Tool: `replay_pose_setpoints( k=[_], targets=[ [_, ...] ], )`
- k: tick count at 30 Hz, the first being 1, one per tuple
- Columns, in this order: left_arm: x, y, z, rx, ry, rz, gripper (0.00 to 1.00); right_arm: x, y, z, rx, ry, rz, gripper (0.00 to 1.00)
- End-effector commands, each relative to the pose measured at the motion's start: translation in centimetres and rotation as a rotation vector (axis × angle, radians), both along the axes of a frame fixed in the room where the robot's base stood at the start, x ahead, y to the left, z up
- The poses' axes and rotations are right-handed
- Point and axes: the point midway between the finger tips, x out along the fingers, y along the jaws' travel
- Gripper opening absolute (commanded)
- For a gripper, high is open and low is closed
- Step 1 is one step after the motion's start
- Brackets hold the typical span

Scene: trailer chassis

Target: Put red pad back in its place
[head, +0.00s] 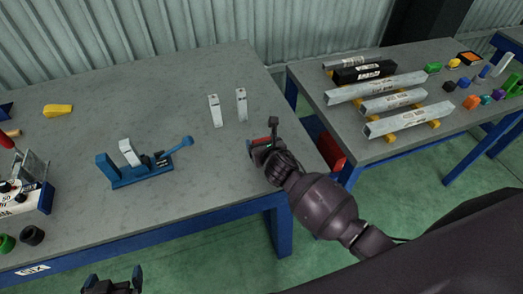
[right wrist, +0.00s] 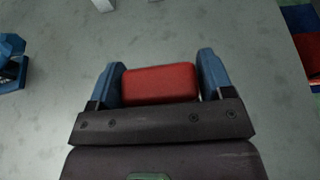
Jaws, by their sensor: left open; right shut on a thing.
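The red pad (right wrist: 160,84) is a small block with rounded edges. In the right wrist view it sits between the two blue fingers of my right gripper (right wrist: 160,65), which is shut on it. In the head view my right gripper (head: 262,134) is over the right end of the left grey table (head: 200,175), and only a sliver of red shows there. My left gripper (head: 112,282) is open and empty at the bottom edge of the head view, in front of the table. I cannot tell which spot is the pad's place.
A blue clamp fixture (head: 140,177) stands left of my right gripper. A red bin (head: 330,150) is between the tables. The right table (head: 345,115) holds metal bars and small coloured parts.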

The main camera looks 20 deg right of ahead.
Motion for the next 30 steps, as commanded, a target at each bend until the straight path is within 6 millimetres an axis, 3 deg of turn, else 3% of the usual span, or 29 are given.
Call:
replay_pose_setpoints(
  k=[3, 6, 20, 21, 26, 30],
  targets=[
    [-0.1, 0.0, -0.8, 0.000, 0.002, 0.000, 1.00, -0.1, 0.0, -2.2, 0.002, 0.004, -0.002, 0.46],
    [-0.2, 0.0, -1.1, 0.000, 0.004, 0.000, 1.00, -0.1, 0.1, -3.1, 0.004, 0.004, -0.002, 0.46],
    [-0.8, 0.1, -1.7, 0.000, 0.018, 0.003, 1.00, 0.0, 0.1, -3.6, 0.000, 0.001, 0.001, 0.46],
    [-0.8, 0.1, -1.7, 0.000, 0.018, 0.003, 1.00, -0.1, 0.1, -3.6, -0.001, 0.002, 0.001, 0.75],
    [-0.8, 0.1, -1.7, 0.000, 0.018, 0.003, 1.00, -0.1, 0.0, -3.6, 0.000, 0.002, 0.001, 0.99],
    [-0.6, 0.1, -1.6, 0.000, 0.015, 0.003, 1.00, -0.1, 0.0, -3.6, 0.001, 0.002, 0.000, 0.99]
  ],
)
